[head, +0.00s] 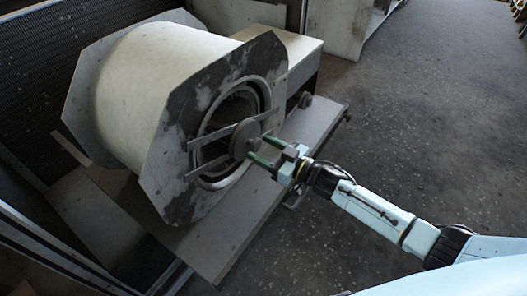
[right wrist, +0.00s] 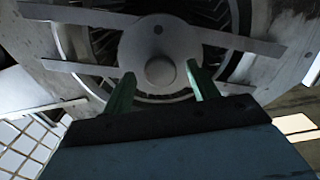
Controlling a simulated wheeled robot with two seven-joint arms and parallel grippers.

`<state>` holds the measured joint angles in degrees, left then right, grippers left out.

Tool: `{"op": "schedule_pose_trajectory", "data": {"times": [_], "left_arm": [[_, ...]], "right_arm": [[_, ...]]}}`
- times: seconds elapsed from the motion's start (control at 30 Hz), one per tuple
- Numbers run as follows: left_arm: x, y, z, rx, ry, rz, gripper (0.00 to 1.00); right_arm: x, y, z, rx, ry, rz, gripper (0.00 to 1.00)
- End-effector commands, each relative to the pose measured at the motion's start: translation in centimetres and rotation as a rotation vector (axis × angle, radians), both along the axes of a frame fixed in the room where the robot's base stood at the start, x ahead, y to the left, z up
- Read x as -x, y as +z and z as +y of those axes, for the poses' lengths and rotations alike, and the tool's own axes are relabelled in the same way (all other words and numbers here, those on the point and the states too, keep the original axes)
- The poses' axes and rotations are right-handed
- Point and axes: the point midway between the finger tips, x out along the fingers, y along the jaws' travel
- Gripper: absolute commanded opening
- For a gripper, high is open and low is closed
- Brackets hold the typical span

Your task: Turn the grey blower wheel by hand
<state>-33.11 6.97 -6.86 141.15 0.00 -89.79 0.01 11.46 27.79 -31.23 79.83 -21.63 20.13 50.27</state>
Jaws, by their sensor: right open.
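The blower housing (head: 160,75) is a pale drum with worn octagonal end plates. The grey blower wheel (head: 222,118) sits inside the round opening of the near end plate, behind two flat cross bars. A round hub (head: 246,139) with a central knob stands at the middle; in the right wrist view the knob (right wrist: 160,70) lies between the finger directions. My right gripper (head: 262,152) is open, its green fingers pointing at the hub. In the right wrist view the green fingertips (right wrist: 160,85) stand either side of the knob; I cannot tell whether they touch it. My left gripper is not in view.
The housing stands on a grey metal base (head: 225,232) with a ledge in front. A box-shaped unit (head: 295,50) is behind it at the right. A dark mesh wall (head: 50,45) is at the left. The speckled floor (head: 430,110) at the right is clear.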

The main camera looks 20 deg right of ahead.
Motion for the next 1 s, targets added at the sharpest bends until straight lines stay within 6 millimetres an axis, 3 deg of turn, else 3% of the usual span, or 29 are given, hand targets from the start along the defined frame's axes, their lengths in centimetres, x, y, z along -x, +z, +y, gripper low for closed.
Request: {"op": "schedule_pose_trajectory", "data": {"times": [0.37, 0.8, 1.0], "left_arm": [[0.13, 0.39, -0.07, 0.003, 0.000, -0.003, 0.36], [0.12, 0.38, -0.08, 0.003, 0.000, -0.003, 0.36], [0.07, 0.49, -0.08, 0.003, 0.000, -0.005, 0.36]], "right_arm": [[-0.32, -0.02, 0.27, 0.000, 0.000, 0.001, 0.58], [-0.30, -0.02, 0.25, 0.001, 0.000, 0.001, 0.00], [-0.23, 0.01, 0.06, -0.005, -0.003, 0.005, 0.00]]}}
